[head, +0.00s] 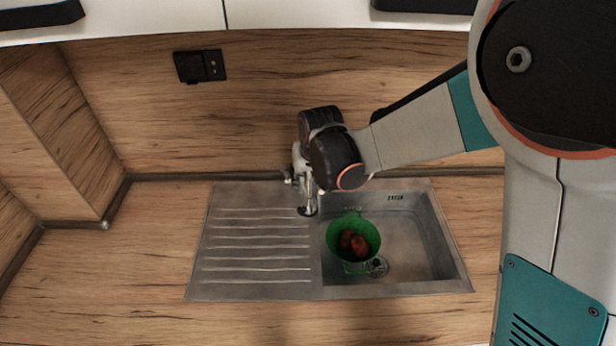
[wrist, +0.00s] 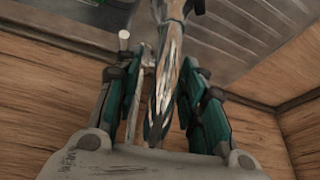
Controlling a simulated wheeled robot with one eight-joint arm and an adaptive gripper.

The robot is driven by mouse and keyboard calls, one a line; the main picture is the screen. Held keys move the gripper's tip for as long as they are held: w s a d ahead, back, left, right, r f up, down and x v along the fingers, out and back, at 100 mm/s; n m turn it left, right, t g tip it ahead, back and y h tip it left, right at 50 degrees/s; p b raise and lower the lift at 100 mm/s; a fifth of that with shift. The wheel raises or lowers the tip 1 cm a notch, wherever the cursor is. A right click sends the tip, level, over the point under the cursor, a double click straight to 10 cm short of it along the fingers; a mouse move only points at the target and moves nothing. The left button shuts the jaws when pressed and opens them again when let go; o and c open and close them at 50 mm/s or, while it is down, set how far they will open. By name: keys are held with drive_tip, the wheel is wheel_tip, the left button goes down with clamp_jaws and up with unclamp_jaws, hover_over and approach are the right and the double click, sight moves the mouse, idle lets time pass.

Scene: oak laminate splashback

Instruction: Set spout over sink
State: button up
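The metal sink (head: 446,243) is set in the wooden counter, with a basin on the right and a ribbed drainboard on the left. The tap's spout (head: 308,207) stands at the back; its end shows near the strip between drainboard and basin. My gripper (head: 302,168) is at the tap, largely hidden by my wrist in the head view. In the wrist view my gripper (wrist: 160,78) has its two teal fingers apart, on either side of the shiny spout (wrist: 172,70). The spout is closer to the right finger; I cannot tell whether they touch.
A green colander (head: 340,227) with red items sits in the basin beside the drain (head: 378,267). A black wall socket (head: 200,66) is above the drainboard. The splashback stands close behind the tap. The counter left of the sink is clear.

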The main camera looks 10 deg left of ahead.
drive_tip(key=shift+w+f, duration=0.1)
drive_tip(key=shift+f, duration=0.2)
clamp_jaws()
drive_tip(key=w+d+n+g+y+b, duration=0.2)
drive_tip(key=w+d+n+b, duration=0.1)
drive_tip(key=w+d+n, duration=0.3)
drive_tip(key=shift+w+d+n+b, duration=0.3)
drive_tip(key=shift+d+n, duration=0.8)
drive_tip(key=shift+d, duration=0.65)
